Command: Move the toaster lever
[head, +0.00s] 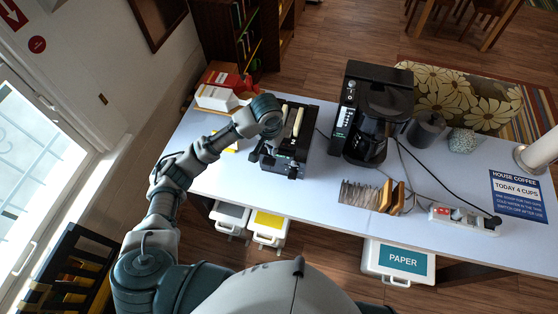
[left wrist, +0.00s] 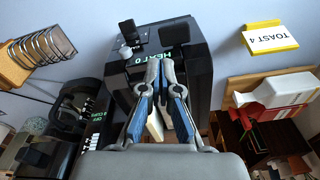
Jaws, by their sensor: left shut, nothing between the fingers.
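The black toaster (head: 298,157) stands on the table, with pale bread slices (head: 297,122) sticking out of its top. In the left wrist view the toaster (left wrist: 198,75) fills the middle, with a green "HEAT 0" display (left wrist: 153,57) on its front. A black lever-like tab (left wrist: 127,32) and a grey knob (left wrist: 126,51) stand out from that front. My left gripper (left wrist: 160,62) is shut and empty, its fingertips over the toaster near the display, apart from the tab; contact cannot be told. In the head view my wrist hides part of the toaster. My right gripper is out of view.
A black coffee maker (head: 349,95) stands right of the toaster. A toast rack (head: 362,195) with slices and a power strip (head: 465,219) lie nearer the front right. Boxes (head: 218,97) are behind left. A yellow-edged "TOAST 4" card (left wrist: 270,39) lies beside the toaster.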

